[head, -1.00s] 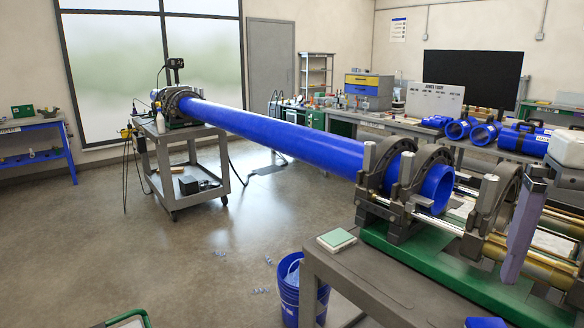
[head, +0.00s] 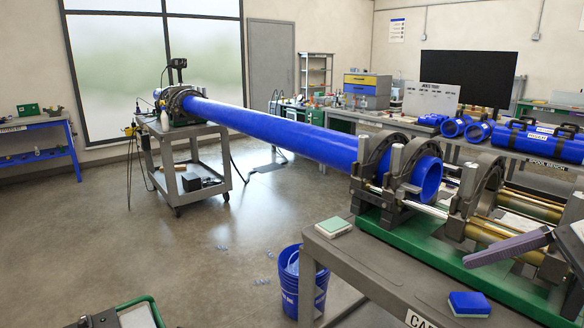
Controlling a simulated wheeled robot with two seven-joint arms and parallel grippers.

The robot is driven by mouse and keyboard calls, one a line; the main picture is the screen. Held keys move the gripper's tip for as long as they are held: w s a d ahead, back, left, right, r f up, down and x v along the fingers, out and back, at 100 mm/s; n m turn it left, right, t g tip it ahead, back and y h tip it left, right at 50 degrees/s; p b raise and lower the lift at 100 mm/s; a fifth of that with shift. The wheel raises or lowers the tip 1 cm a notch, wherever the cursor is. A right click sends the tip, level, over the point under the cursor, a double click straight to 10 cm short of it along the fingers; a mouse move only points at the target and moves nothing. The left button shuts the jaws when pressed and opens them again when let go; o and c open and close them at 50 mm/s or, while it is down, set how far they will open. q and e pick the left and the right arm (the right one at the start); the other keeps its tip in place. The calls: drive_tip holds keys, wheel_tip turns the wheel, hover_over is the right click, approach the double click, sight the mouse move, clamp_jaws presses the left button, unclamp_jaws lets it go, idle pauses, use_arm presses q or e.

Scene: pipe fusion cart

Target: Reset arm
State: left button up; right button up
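My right gripper (head: 472,262) comes in from the right edge, with a long purple finger pointing left. It hangs over the green base and brass-coloured rods of the fusion machine (head: 515,280) and is seen side-on. I see no object at its tip, but cannot tell whether the fingers are apart. My grey-white wrist (head: 574,236) is cut off by the frame edge. My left gripper is not in view. A long blue pipe (head: 280,132) lies in the machine's dark ring clamps (head: 372,165); its open end faces right.
A grey cart (head: 190,165) supports the pipe's far end. A blue bucket (head: 304,300) stands on the floor beside the near bench. A blue pad (head: 469,302) and a pale green pad (head: 333,227) lie on this bench. The floor at left centre is clear.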

drive_tip(key=d+f+m+t+h, duration=0.2)
drive_tip(key=f+m+t, duration=0.2)
drive_tip(key=f+m, duration=0.55)
drive_tip(key=w+d+f+m+t+h, duration=0.15)
drive_tip(key=f+m+t, duration=0.35)
drive_tip(key=m, duration=0.8)
drive_tip(key=s+d+f+m+t+h, duration=0.1)
drive_tip(key=d+f+m+t+h, duration=0.15)
drive_tip(key=f+m, duration=0.75)
drive_tip(key=s+a+f+m+g+h, duration=0.1)
drive_tip(key=s+a+f+m+g, duration=0.2)
drive_tip(key=s+a+f+m, duration=0.4)
drive_tip(key=s+a+f+m+g+h, duration=0.1)
drive_tip(key=s+a+f+m+g, duration=0.2)
drive_tip(key=s+a+f+m, duration=0.4)
drive_tip(key=a+f+m, duration=0.3)
drive_tip(key=f+m, duration=0.2)
drive_tip(key=shift+s+a+g, duration=0.25)
drive_tip(key=shift+a+g, duration=0.1)
drive_tip(key=shift+a, duration=0.05)
